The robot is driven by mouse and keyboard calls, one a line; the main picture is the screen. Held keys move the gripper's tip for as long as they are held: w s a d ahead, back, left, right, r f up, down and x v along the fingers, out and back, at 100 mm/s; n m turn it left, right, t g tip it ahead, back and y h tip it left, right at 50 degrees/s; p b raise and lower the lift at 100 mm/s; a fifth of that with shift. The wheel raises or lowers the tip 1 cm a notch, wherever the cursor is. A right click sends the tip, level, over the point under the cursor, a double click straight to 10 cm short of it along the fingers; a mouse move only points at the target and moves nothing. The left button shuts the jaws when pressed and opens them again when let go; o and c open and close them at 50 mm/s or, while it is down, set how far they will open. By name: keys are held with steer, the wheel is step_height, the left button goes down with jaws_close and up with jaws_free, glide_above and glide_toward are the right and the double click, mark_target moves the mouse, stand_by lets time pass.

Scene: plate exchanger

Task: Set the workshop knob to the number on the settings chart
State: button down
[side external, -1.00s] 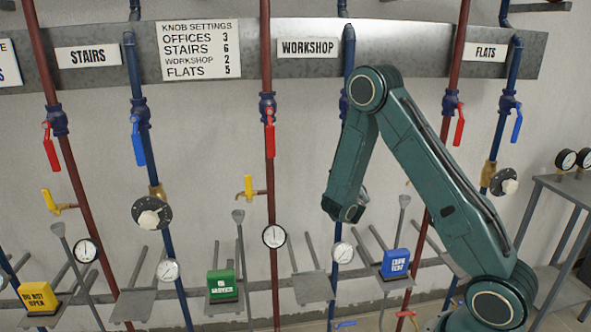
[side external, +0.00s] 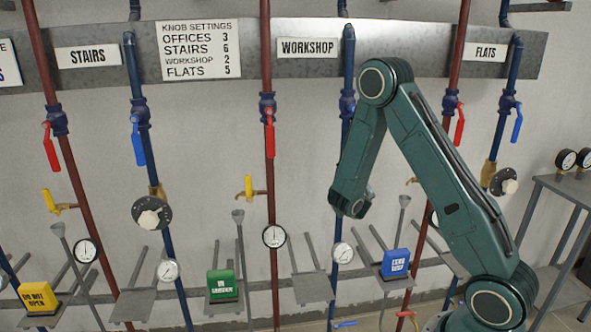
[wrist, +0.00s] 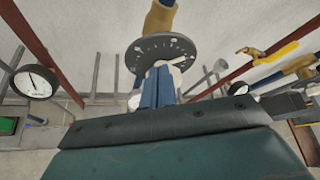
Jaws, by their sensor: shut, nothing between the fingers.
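The settings chart (side external: 199,50) hangs on the grey rail in the side view and reads WORKSHOP 2. The WORKSHOP sign (side external: 308,48) is to its right, above a red pipe and a blue pipe (side external: 347,70). In the side view my gripper (side external: 347,206) is low in front of that blue pipe, and my arm hides the knob there. In the wrist view a dark round dial (wrist: 163,45) with pale marks sits under a brass fitting. A white knob (wrist: 181,64) shows partly behind my gripper's bluish fingers (wrist: 156,88), which look shut and empty. The knob's setting is unreadable.
Another dial with a white knob (side external: 151,214) is on the stairs pipe, and one (side external: 503,181) on the flats pipe. A gauge (wrist: 36,82) is left of the dial in the wrist view. Yellow tap (wrist: 277,53) and red pipe are to the right.

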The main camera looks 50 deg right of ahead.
steer(key=shift+s+d+r, duration=0.2)
steer(key=shift+s+d, duration=0.35)
steer(key=shift+s, duration=0.1)
stand_by(0.7)
steer(key=shift+w+a+r, duration=0.1)
steer(key=shift+w+r, duration=0.05)
steer(key=shift+r, duration=0.25)
steer(key=shift+a, duration=0.1)
steer(key=shift+s+a, duration=2.05)
steer(key=shift+s, duration=0.05)
steer(key=a, duration=0.1)
steer(key=w+a+f, duration=0.1)
steer(key=f, duration=0.1)
steer(key=shift+w+a, duration=0.25)
steer(key=shift+a, duration=0.15)
